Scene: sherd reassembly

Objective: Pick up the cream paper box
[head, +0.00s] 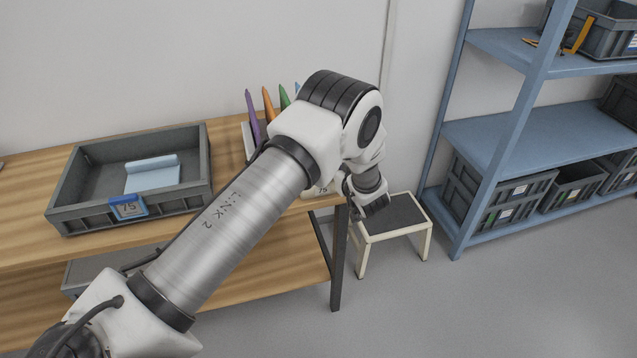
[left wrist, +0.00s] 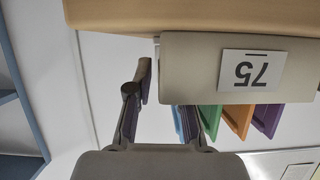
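The cream paper box (head: 322,191) stands at the right end of the wooden table, mostly hidden behind my left arm in the head view. Several coloured upright pieces stick out of its top: purple, orange, green and blue. In the left wrist view the box (left wrist: 192,70) appears upside down with a white "75" label. My left gripper (left wrist: 163,100) is open at the box's side. One finger is outside, apart from the wall; the other finger's tip is hidden behind the front wall, seemingly inside the box. My right gripper is out of view.
A grey crate (head: 190,208) with a light-blue item (head: 152,177) sits on the table (head: 25,237) at left. A small step stool (head: 395,216) stands right of the table. Blue shelving (head: 530,135) with grey crates is at right. The floor in front is clear.

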